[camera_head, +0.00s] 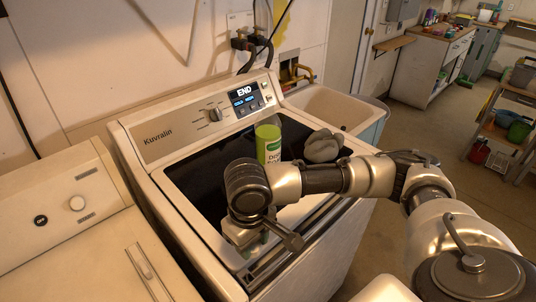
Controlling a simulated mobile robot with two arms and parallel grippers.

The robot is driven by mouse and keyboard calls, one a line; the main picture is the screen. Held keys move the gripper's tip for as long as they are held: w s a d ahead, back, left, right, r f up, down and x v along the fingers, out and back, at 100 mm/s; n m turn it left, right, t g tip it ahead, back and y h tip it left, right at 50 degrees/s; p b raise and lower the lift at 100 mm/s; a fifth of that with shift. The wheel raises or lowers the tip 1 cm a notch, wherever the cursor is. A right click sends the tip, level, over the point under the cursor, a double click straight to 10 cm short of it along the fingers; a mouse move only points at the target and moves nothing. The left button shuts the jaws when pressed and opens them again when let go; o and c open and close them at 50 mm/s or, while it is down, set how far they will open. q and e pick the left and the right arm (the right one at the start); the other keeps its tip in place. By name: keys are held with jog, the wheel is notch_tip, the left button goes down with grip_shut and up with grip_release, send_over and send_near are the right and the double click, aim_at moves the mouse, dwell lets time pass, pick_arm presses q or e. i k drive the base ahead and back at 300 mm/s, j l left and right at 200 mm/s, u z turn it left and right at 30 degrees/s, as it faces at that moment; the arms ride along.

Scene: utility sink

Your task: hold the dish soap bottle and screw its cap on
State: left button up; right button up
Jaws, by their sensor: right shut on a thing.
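The dish soap bottle (268,144), green with a pale label, stands upright on the dark lid of the washing machine, towards the back. Its lower part is hidden behind my right arm. My right gripper (248,246) points down near the machine's front edge, in front of the bottle and apart from it. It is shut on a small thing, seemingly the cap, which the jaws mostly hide. My left gripper is not in view.
A grey crumpled lump (323,146) lies on the lid of the washing machine (165,143), right of the bottle. A second white appliance (75,235) stands at the left. A utility sink (335,107) is behind at the right. The lid's left part is clear.

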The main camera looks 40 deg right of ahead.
aim_at(267, 126)
jog(key=l, duration=0.6)
jog(key=k+l+u, duration=0.15)
jog(key=l, duration=1)
jog(key=k+l+u, duration=0.1)
jog(key=l, duration=0.5)
jog(key=k, duration=0.05)
